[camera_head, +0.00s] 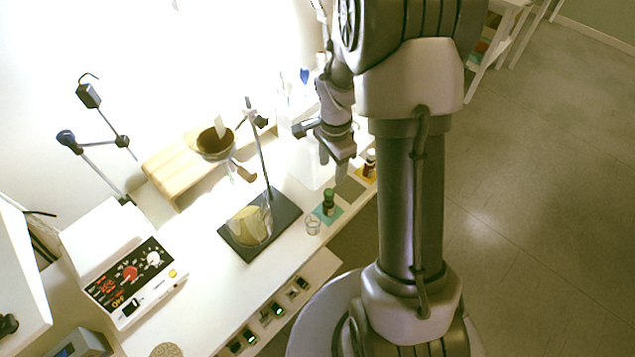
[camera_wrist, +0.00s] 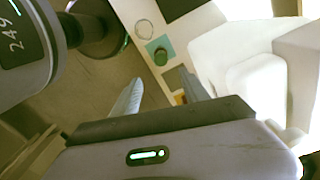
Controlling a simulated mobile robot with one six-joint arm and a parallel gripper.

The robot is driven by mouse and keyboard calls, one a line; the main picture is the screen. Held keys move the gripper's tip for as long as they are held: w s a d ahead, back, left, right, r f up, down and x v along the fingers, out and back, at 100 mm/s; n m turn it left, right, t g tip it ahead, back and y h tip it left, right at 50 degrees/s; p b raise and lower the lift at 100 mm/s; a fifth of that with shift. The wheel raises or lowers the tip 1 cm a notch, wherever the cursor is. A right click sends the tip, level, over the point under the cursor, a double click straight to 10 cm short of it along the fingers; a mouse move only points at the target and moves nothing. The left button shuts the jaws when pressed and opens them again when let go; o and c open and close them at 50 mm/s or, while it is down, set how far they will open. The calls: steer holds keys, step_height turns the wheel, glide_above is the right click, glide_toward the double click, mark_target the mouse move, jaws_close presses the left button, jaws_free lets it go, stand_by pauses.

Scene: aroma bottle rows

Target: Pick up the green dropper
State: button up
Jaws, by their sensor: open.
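The green dropper (camera_head: 328,201) is a small bottle with a dark green top, standing upright on a teal square mat (camera_head: 320,217) near the table's front edge. In the wrist view the green dropper (camera_wrist: 161,57) shows from above, just past my fingertips. My gripper (camera_head: 332,172) hangs above the table, beyond the green dropper and to its upper right in the head view. In the wrist view my gripper (camera_wrist: 159,75) has its two fingers spread, with nothing held between them. The fingers are apart from the green dropper.
A small clear glass (camera_head: 313,224) stands beside the teal mat. A brown bottle (camera_head: 369,162) stands on a yellow mat (camera_head: 364,177) to the right. A beaker (camera_head: 250,226) sits on a dark stand base (camera_head: 285,213). A white box (camera_wrist: 255,75) is at right in the wrist view.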

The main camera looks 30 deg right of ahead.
mark_target(330, 191)
step_height(330, 191, down, 13)
steer(key=b, duration=0.4)
steer(key=shift+w+r, duration=0.15)
steer(key=shift+r, duration=0.15)
steer(key=c, duration=0.8)
